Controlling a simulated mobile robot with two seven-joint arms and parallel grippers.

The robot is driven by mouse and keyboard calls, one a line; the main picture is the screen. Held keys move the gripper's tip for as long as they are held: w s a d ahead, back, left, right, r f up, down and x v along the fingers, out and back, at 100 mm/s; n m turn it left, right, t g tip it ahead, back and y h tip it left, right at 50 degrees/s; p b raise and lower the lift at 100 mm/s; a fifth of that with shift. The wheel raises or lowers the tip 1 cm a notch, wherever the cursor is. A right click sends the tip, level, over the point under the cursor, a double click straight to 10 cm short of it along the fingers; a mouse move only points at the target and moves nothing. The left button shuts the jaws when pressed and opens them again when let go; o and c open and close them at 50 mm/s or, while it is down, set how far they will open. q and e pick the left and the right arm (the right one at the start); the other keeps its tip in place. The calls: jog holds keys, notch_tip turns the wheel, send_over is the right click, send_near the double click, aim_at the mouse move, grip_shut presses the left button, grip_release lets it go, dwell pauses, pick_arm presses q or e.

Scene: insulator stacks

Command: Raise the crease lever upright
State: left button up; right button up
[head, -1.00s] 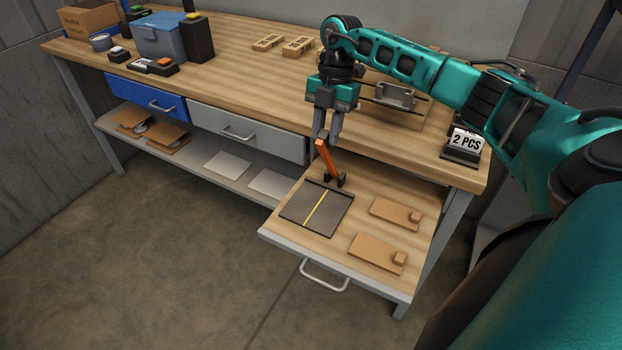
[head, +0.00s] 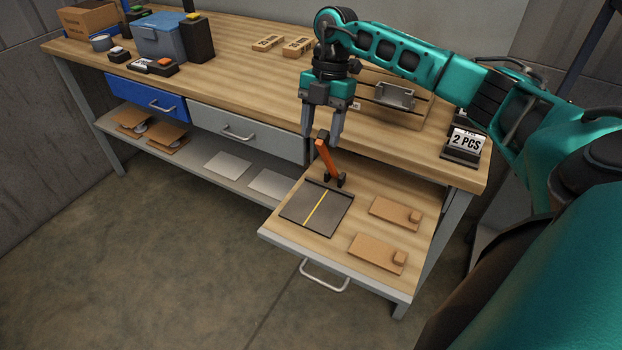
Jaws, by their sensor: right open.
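The crease lever (head: 328,160) is an orange bar with a dark tip, on a dark hinge at the back edge of a dark plate (head: 302,208) with a yellow line. It stands up steeply from the hinge, leaning a little to the left in the picture. My right gripper (head: 322,137) points down above it, open, with its fingers spread. The lever's tip shows between or just below the fingertips, and neither finger visibly grips it. I cannot tell whether a finger touches it. My left gripper is not in view.
The plate lies on a pulled-out shelf (head: 273,227) with a front handle, beside two brown cardboard pieces (head: 395,213) (head: 378,254). The bench top (head: 230,85) behind holds a metal fixture (head: 395,95), a "2 PCS" sign (head: 465,143) and a blue box (head: 158,38).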

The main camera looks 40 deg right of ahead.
jog(key=shift+s+a+r, duration=0.35)
jog(key=shift+a+r, duration=0.35)
jog(key=shift+a, duration=0.05)
jog(key=shift+s+a+r, duration=0.3)
jog(key=shift+a+r, duration=0.35)
jog(key=shift+a, duration=0.1)
